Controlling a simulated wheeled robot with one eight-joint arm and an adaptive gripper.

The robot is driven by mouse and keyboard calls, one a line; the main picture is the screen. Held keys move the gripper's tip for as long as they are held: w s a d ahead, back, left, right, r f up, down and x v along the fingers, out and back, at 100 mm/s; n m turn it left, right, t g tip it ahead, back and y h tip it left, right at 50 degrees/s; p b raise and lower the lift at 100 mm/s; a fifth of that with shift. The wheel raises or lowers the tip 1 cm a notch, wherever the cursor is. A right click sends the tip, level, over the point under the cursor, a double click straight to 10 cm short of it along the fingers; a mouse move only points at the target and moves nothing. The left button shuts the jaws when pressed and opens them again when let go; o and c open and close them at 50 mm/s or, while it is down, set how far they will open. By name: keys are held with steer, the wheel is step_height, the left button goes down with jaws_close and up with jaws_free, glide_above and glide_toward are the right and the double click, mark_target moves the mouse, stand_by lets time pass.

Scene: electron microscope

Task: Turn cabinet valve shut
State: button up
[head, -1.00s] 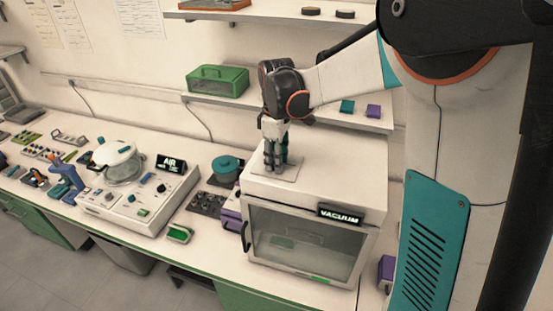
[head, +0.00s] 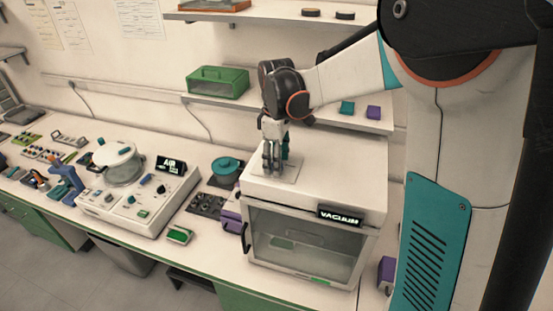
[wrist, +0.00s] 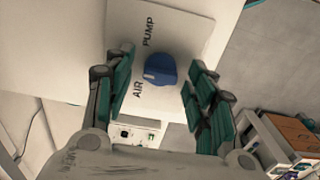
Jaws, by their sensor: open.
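The vacuum cabinet (head: 325,193) is a white box with a glass front door and a lit VACUUM sign. Its valve is a blue round knob (wrist: 160,69) on a pale plate (wrist: 186,32) marked PUMP and AIR. A light mark shows on the knob's side nearer AIR. The plate on the cabinet top also shows in the head view (head: 292,172), where my fingers hide the knob. My gripper (head: 275,170) points down over the plate. In the wrist view its open fingers (wrist: 160,76) stand on both sides of the knob, with visible gaps.
A wall shelf (head: 340,118) with a green box (head: 217,81) and small blocks runs behind my wrist. A white AIR device (head: 140,195) and a teal-lidded pot (head: 226,167) stand left of the cabinet. The cabinet top is otherwise clear.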

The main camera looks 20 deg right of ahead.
step_height(320, 180, up, 12)
stand_by(0.5)
steer(key=shift+f, duration=0.1)
steer(key=s+f+m+t+b, duration=0.7)
steer(key=s+f+m+b, duration=0.3)
steer(key=s+f+b, duration=0.9)
steer(key=s+f, duration=0.4)
steer(key=shift+f+m, duration=0.15)
steer(key=shift+m, duration=0.25)
